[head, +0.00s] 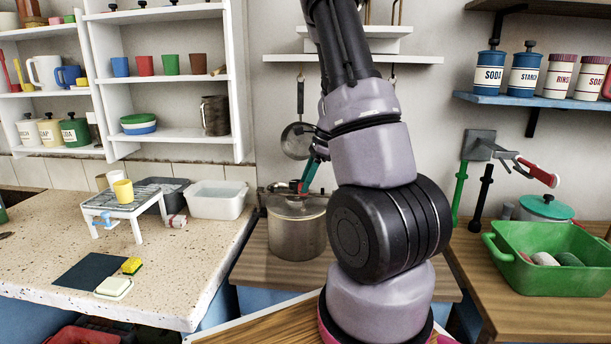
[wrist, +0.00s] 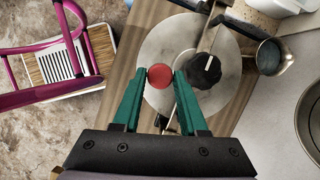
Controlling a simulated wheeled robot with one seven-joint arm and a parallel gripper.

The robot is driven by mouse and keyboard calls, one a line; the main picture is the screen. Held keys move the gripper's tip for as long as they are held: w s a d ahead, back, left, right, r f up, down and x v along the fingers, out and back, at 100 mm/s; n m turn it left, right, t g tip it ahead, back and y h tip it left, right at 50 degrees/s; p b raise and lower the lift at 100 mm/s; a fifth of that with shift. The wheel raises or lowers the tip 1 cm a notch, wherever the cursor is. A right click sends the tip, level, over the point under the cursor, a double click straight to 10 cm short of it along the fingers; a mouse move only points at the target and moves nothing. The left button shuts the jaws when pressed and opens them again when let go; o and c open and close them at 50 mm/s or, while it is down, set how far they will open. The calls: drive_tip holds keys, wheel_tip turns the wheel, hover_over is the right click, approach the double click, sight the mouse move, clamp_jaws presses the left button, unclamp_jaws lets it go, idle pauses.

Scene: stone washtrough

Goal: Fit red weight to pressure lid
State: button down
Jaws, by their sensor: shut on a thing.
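The red weight (wrist: 160,76) is a small round red piece between the teal fingertips of my gripper (wrist: 159,80), which is shut on it. The pressure lid (wrist: 160,46) is a round grey metal disc with a black knob (wrist: 204,70) and a bar across it. In the wrist view the weight overlaps the left part of the lid; its height above the lid is hard to tell. In the head view the lid (head: 296,207) sits on a metal pot (head: 297,238), and my gripper (head: 306,178) is just above it, partly behind my arm.
The pot stands on a wooden counter (head: 262,268). A ladle (head: 298,141) hangs on the wall behind. A white basin (head: 217,200) is at the left, and a green tub (head: 550,285) at the right.

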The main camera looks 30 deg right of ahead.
sight(306, 209)
drive_tip(key=shift+f, duration=0.9)
idle(1.3)
drive_tip(key=shift+f, duration=0.55)
drive_tip(key=shift+f, duration=0.6)
idle(0.9)
drive_tip(key=shift+c, duration=1.8)
unclamp_jaws()
drive_tip(key=shift+r, duration=3.55)
